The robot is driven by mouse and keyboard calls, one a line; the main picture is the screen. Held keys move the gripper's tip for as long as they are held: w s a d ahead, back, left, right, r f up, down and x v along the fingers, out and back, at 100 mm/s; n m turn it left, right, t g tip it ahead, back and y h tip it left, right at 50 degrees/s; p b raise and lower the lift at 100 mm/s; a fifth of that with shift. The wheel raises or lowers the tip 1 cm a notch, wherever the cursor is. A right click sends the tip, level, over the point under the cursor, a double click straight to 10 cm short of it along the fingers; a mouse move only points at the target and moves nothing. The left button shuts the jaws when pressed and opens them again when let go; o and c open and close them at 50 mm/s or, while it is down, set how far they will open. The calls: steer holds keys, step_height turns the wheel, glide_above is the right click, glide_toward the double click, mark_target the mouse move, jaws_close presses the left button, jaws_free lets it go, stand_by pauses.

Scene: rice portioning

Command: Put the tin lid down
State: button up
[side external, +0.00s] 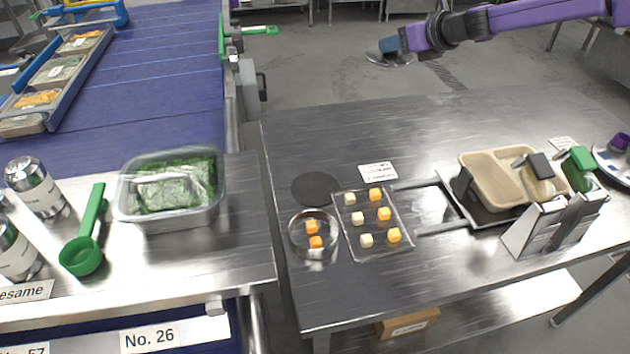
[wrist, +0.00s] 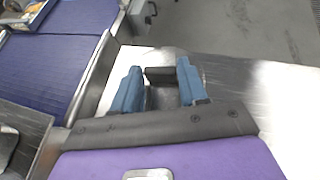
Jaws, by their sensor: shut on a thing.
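My gripper (side external: 389,45) is up over the far edge of the right-hand steel table, its blue fingers shut on the dark knob of the tin lid. The round, shiny lid (side external: 398,59) hangs below the fingers, clear of the table. In the wrist view the dark knob (wrist: 160,74) sits between the two blue fingertips (wrist: 158,84), and the lid's disc is hard to make out. A round clear-sided tin (side external: 293,240) stands open on the table with orange cubes in it. A dark round mat (side external: 315,188) lies bare just behind the tin.
A clear tray (side external: 376,246) of white and orange cubes stands right of the tin. A beige tub (side external: 478,165) and upright tool holders (side external: 535,232) stand farther right. A small label card (side external: 378,171) lies behind the tray. The table's back half is clear. A blue conveyor (side external: 160,80) runs at left.

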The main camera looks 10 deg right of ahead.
steer(key=shift+s+a+n+y, duration=0.5)
steer(key=shift+s+a, duration=0.05)
steer(key=shift+a, duration=0.1)
steer(key=shift+s+a+n+g+y, duration=0.3)
steer(key=shift+s+a+g, duration=0.05)
steer(key=shift+g, duration=0.05)
